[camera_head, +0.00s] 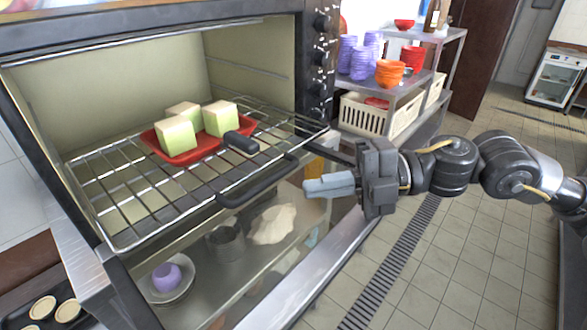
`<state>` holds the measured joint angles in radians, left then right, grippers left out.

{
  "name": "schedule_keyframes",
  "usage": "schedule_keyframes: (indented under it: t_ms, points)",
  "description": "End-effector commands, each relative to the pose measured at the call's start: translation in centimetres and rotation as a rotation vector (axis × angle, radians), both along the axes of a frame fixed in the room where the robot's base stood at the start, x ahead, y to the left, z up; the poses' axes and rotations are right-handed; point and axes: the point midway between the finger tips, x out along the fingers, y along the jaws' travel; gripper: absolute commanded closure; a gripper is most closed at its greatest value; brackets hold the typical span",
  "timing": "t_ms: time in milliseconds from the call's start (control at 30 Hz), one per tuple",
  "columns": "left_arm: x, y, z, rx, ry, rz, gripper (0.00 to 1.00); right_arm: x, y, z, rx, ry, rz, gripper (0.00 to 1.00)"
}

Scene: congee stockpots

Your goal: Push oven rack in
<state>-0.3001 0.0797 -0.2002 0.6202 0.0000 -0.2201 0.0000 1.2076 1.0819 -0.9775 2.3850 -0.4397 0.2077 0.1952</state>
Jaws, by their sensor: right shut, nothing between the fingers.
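The wire oven rack (122,203) sticks out of the open oven (227,62). A red tray (181,157) with a black handle (241,142) lies on the rack and holds three pale green blocks (177,135). A curved black handle (257,182) shows at the rack's front edge. My right gripper (330,186) is shut and empty, its fingers pointing left, just right of the rack's front right corner. It appears apart from the rack. My left gripper is not in view.
Oven knobs (320,55) line the right side of the oven. Below the rack are a purple bowl (167,276) and a metal pot (226,243). A shelf (413,88) with stacked bowls stands behind. The tiled floor (455,255) at right is clear.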

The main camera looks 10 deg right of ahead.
Motion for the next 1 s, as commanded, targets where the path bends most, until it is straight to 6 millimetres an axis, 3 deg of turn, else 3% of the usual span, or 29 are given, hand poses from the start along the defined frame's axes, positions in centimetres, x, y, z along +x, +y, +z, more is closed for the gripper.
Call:
schedule_keyframes:
  t_ms: [100,300,1000]
  points:
    - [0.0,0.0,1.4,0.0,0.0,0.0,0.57,0.6,2.0,0.1,0.0,0.002,0.001,1.0]
    - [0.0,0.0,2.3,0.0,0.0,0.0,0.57,2.6,3.3,-0.6,0.001,0.002,-0.001,1.0]
    - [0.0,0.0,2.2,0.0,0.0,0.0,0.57,4.1,4.2,-1.1,0.002,-0.001,-0.003,1.0]
